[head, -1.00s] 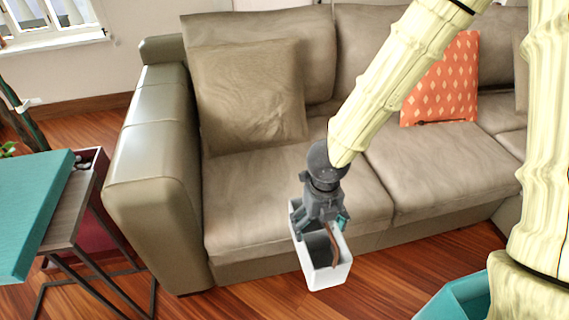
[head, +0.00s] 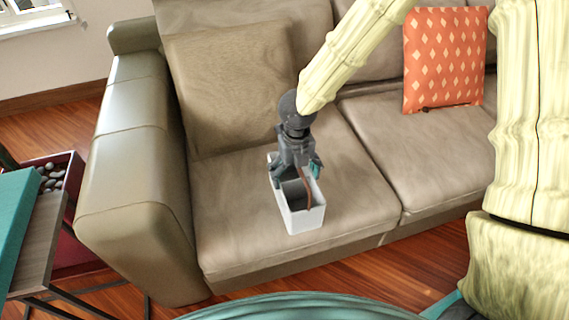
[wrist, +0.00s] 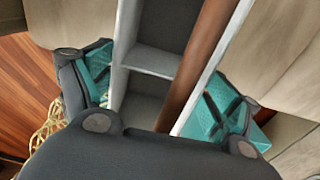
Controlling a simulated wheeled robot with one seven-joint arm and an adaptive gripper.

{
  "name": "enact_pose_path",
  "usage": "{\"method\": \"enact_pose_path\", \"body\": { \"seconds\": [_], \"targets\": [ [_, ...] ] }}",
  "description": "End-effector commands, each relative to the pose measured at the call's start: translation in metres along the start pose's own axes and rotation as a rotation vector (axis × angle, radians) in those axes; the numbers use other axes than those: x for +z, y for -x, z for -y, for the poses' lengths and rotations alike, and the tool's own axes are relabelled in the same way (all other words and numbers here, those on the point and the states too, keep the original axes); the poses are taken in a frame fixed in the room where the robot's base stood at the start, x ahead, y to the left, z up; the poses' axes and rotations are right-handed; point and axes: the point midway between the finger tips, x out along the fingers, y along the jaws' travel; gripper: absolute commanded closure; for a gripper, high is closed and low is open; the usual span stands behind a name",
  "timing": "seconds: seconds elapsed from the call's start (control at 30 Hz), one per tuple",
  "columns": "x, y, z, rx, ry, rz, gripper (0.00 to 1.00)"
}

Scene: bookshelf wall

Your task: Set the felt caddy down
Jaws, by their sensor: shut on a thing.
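The felt caddy (head: 304,217) is an open white box with a grey inside and a brown handle strip (head: 306,187). It is upright and appears over the left seat cushion (head: 236,220) of the sofa in the head view. I cannot tell whether its base touches the cushion. My gripper (head: 296,176) points down at the caddy's far end, shut on it. In the wrist view, its teal-padded fingers (wrist: 165,88) lie on both sides of the caddy's walls (wrist: 130,55). The caddy's underside is hidden.
A brown cushion (head: 228,88) leans at the sofa's left back, behind the caddy. The left armrest (head: 135,190) rises beside the seat. An orange patterned cushion (head: 445,60) stands farther right. A side table (head: 38,238) is at the lower left. The seat around the caddy looks clear.

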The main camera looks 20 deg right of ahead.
Motion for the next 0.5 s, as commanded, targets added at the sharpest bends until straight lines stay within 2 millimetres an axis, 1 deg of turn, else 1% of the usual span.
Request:
{"method": "enact_pose_path", "body": {
  "seconds": [0.03,0.1,0.2,0.3,0.4,0.5],
  "targets": [
    [0.011,-0.002,0.000,0.000,-0.003,0.000,0.56],
    [0.025,-0.003,-0.001,0.001,-0.002,0.001,0.56],
    [0.044,-0.005,-0.002,0.000,-0.004,0.001,0.56],
    [0.060,-0.006,-0.002,0.000,-0.004,0.000,0.56],
    [0.070,-0.007,-0.003,0.000,-0.004,0.000,0.56],
    [0.075,-0.007,-0.003,0.000,-0.003,0.000,0.56]
  ]
}}
